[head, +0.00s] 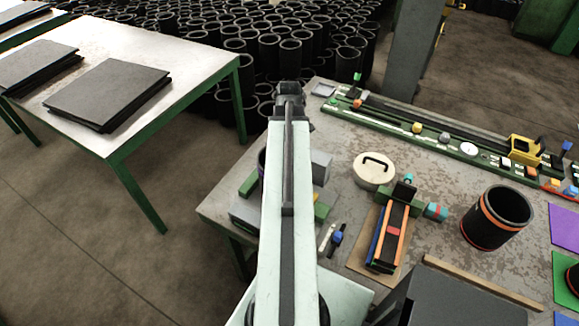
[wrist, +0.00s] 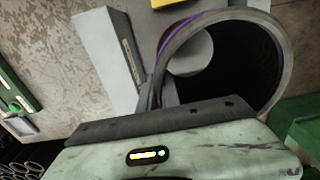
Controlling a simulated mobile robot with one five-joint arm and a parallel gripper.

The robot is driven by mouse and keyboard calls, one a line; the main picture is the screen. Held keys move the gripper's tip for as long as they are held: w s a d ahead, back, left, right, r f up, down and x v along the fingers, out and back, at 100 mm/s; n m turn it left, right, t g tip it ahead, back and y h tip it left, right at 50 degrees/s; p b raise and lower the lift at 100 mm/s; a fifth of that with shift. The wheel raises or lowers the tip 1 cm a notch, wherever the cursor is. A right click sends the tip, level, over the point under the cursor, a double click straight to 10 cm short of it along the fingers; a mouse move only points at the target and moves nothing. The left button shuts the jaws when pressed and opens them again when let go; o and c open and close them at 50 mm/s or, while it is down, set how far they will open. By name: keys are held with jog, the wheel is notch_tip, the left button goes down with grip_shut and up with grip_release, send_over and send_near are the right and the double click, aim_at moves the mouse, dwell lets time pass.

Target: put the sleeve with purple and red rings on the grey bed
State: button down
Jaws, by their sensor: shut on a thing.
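The dark sleeve (wrist: 163,50) with a purple ring fills the upper right of the wrist view, its open mouth facing the camera. I cannot make out a red ring. My gripper (wrist: 163,92) is shut on the sleeve's wall at the near left of its rim. In the head view, a purple-edged sliver of the sleeve (head: 262,162) shows left of my arm, which hides the rest and my fingertips. The grey bed (head: 245,210) lies at the table's left corner, partly behind my arm. I cannot tell whether the sleeve touches it.
Green blocks (head: 249,184) and a grey upright block (head: 320,166) stand around the bed. A pale round lid (head: 374,171), a small roller device (head: 393,230) and a black sleeve with orange rings (head: 497,218) stand to the right. A long green rail (head: 440,146) runs along the back.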

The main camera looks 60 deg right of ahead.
jog(key=shift+f+b, duration=1.95)
jog(key=shift+f, duration=0.05)
jog(key=c, duration=1.6)
grip_release()
jog(key=shift+r, duration=0.1)
jog(key=shift+o, duration=0.2)
notch_tip(320, 180, up, 12)
jog(key=p, duration=1.2)
jog(key=shift+r+p, duration=0.25)
jog(key=shift+p, duration=0.1)
jog(key=shift+f, duration=0.15)
